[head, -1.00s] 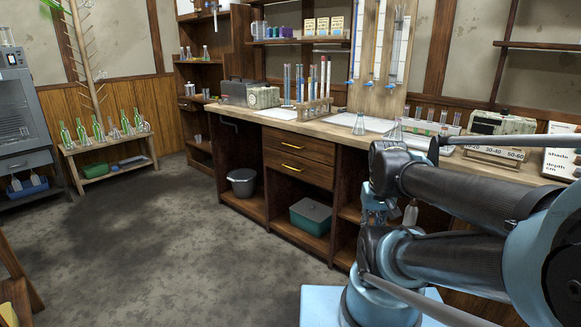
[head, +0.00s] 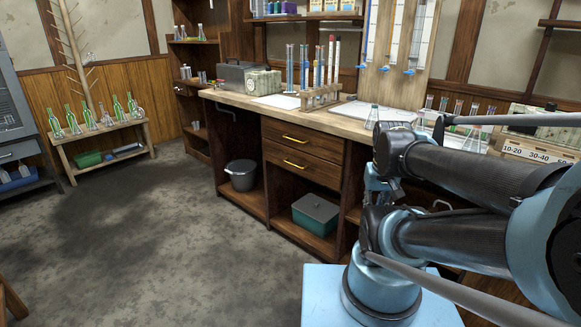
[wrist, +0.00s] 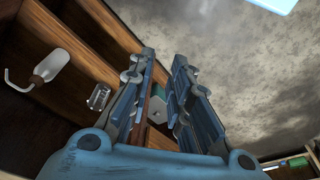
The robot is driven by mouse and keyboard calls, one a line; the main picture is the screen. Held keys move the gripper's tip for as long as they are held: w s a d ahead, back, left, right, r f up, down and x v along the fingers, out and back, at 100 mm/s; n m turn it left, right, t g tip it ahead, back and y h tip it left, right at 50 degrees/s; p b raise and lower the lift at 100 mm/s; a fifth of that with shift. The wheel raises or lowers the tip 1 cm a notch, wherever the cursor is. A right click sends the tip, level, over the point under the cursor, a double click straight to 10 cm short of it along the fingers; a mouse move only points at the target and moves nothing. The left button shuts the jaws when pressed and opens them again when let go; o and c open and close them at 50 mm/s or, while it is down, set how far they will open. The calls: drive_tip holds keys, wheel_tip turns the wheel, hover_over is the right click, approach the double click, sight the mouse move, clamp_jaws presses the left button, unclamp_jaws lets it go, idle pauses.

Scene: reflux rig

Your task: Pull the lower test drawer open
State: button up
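The lower test drawer (head: 295,167) is the lower of two wooden drawers under the bench top, and it looks closed. Its yellow bar handle (head: 295,165) faces the room. The upper drawer (head: 300,140) above it also looks closed, with a similar handle. My gripper (wrist: 163,62) shows in the wrist view with its two blue fingers apart and nothing held between them. In the head view my arm is at the right, to the right of the drawers and apart from them. I cannot make out the lower drawer in the wrist view.
Below the drawers a green box (head: 315,214) sits on an open shelf, left of my arm. A dark bucket (head: 241,174) stands in the bay to the left. Glassware and a cylinder rack (head: 318,98) stand on the bench. The floor (head: 170,240) before the drawers is clear.

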sight(291, 164)
drive_tip(key=w+r+n+h, duration=0.2)
drive_tip(key=w+r, duration=0.1)
drive_tip(key=w, duration=0.4)
drive_tip(key=w+r+n+h, duration=0.15)
drive_tip(key=w+r, duration=0.25)
drive_tip(key=w, duration=0.4)
drive_tip(key=w+a+n+t+h, duration=0.15)
drive_tip(key=w+a, duration=0.25)
drive_tip(key=w, duration=0.4)
drive_tip(key=w+a+n+t+h, duration=0.1)
drive_tip(key=w+a+h, duration=0.1)
drive_tip(key=w+a, duration=0.4)
drive_tip(key=w+a+f+n+t+h, duration=0.2)
drive_tip(key=w+a+f+t, duration=0.35)
drive_tip(key=w+a, duration=0.7)
drive_tip(key=s+a+f+n+t, duration=0.1)
drive_tip(key=a+f+n+t, duration=0.1)
drive_tip(key=a+f, duration=1.2)
drive_tip(key=shift+h, duration=0.3)
drive_tip(key=x, duration=0.5)
drive_tip(key=r+x, duration=0.1)
drive_tip(key=x, duration=0.4)
drive_tip(key=w+x, duration=0.1)
drive_tip(key=x, duration=0.4)
drive_tip(key=shift+a+r, duration=0.3)
drive_tip(key=shift+a, duration=0.1)
